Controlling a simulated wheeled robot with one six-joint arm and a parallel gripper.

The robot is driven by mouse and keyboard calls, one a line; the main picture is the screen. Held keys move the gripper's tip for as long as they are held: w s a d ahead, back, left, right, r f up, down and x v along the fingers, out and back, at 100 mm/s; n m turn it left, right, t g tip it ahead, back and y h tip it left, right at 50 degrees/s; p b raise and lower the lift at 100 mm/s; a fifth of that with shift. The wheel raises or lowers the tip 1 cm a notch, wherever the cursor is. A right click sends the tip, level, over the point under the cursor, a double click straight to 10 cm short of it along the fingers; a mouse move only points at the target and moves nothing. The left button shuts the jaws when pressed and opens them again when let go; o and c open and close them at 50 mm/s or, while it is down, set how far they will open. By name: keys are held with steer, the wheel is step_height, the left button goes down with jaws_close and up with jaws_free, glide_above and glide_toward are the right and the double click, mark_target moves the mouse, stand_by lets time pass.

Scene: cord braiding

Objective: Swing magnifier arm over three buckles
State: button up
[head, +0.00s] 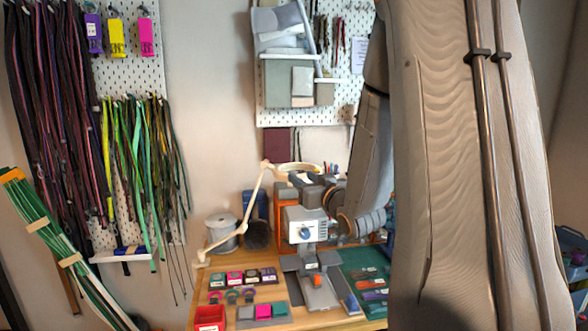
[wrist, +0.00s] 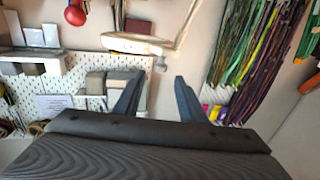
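The cream magnifier arm (head: 257,190) rises from the left edge of the bench, bends at an elbow and ends in a ring-shaped head (head: 298,167) above the bench. In the wrist view a cream bar and head (wrist: 140,42), apparently the magnifier, lie beyond my fingers. My gripper (wrist: 159,80) is open, with nothing between its fingers. In the head view I cannot clearly make out its fingers among the grey parts. Three small rounded pieces, perhaps the buckles (head: 232,296), lie in a row at the front left of the bench; the magnifier head is not above them.
A white machine with a blue knob (head: 306,226) stands mid-bench. A grey spool (head: 222,231), a red bin (head: 209,318) and a green mat (head: 366,284) are on the bench. Cords (head: 140,150) hang at left. My arm hides the right side.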

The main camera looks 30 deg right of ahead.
mark_target(295, 173)
steer(key=w+p, duration=0.2)
steer(key=w, duration=0.5)
steer(key=shift+w+d, duration=0.1)
steer(key=shift+w, duration=0.1)
jaws_close()
